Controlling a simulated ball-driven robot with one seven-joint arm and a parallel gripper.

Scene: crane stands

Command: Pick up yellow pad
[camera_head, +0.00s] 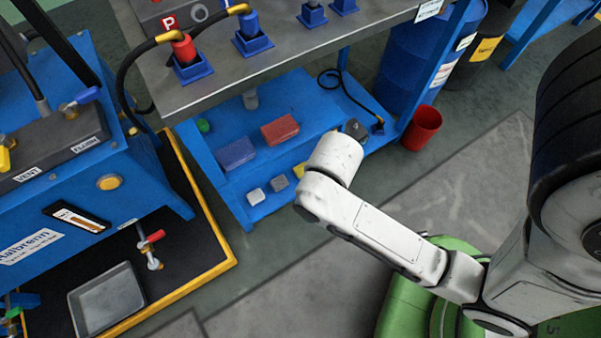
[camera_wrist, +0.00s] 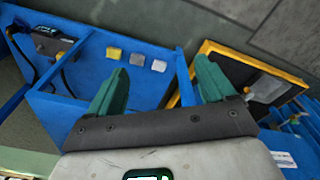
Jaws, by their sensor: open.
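The yellow pad (camera_wrist: 114,53) is a small block on the blue lower shelf (camera_wrist: 62,105), at one end of a row with two grey pads. In the head view the yellow pad (camera_head: 299,170) shows only as a small patch beside my white arm, which partly covers it. My gripper (camera_wrist: 158,78) has two green fingers, spread apart with nothing between them. The pads lie beyond the fingertips, apart from them; the yellow pad appears just past the left finger. In the head view my gripper's fingers are hidden behind the arm.
Two grey pads (camera_wrist: 137,59) (camera_wrist: 159,65) lie beside the yellow one. A red block (camera_head: 280,130) and a blue block (camera_head: 236,153) lie farther back. The grey bench top (camera_head: 285,62) overhangs the shelf. A dark device (camera_wrist: 45,40) with a cable and a red bin (camera_head: 422,128) are nearby.

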